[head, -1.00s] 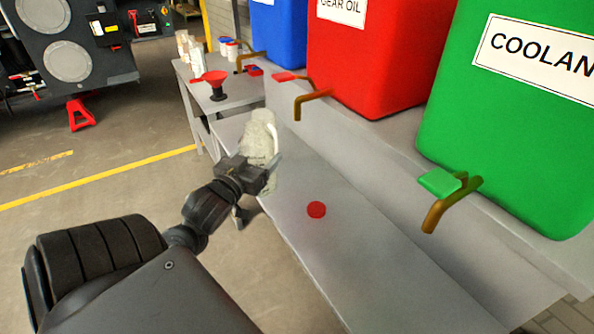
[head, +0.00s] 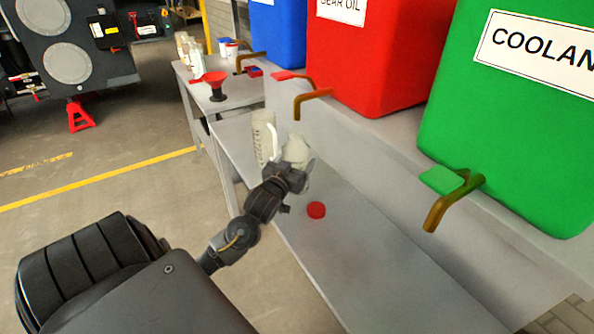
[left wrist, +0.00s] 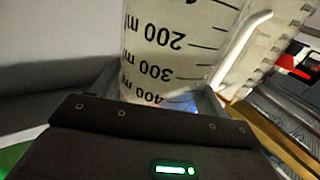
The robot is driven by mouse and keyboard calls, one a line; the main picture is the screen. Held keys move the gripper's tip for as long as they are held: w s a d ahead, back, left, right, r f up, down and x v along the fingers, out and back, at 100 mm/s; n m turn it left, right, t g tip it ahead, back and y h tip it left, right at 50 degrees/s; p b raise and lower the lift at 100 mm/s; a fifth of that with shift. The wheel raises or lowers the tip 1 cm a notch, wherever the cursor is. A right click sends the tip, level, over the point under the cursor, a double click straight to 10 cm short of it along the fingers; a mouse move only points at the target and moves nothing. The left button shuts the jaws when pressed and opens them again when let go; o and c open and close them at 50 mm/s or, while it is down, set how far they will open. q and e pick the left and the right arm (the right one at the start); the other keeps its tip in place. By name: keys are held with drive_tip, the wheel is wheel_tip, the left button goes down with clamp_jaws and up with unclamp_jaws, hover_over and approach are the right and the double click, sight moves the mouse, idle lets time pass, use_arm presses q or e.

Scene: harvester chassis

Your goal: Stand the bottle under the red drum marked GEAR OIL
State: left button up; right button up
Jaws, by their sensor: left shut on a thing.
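My left gripper (head: 288,178) is shut on a pale translucent bottle (head: 297,150), held upright over the grey bench (head: 345,250). In the left wrist view the bottle (left wrist: 165,45) fills the space above the jaws and shows black ml marks. I cannot tell whether its base touches the bench. The red drum (head: 365,60) stands on the shelf behind, its GEAR OIL label partly cut by the frame. Its brass tap (head: 308,100) with a red lever hangs over the bench, to the right of and behind the bottle. My right gripper is not in view.
A graduated jug with a white handle (head: 262,138) stands just left of the bottle. A red disc (head: 316,210) lies on the bench. The green COOLANT drum (head: 510,120) and its tap (head: 440,205) are at the right.

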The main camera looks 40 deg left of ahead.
use_arm(q)
drive_tip(key=f, duration=0.3)
drive_tip(key=shift+w+f, duration=0.1)
drive_tip(key=shift+w, duration=0.15)
drive_tip(key=shift+f, duration=0.15)
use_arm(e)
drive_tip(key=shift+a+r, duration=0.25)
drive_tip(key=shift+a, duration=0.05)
use_arm(q)
drive_tip(key=o, duration=1)
drive_tip(key=shift+f, duration=0.1)
drive_tip(key=shift+s, duration=0.15)
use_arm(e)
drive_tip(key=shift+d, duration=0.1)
use_arm(q)
drive_tip(key=shift+b+v, duration=0.5)
drive_tip(key=shift+v, duration=5.4)
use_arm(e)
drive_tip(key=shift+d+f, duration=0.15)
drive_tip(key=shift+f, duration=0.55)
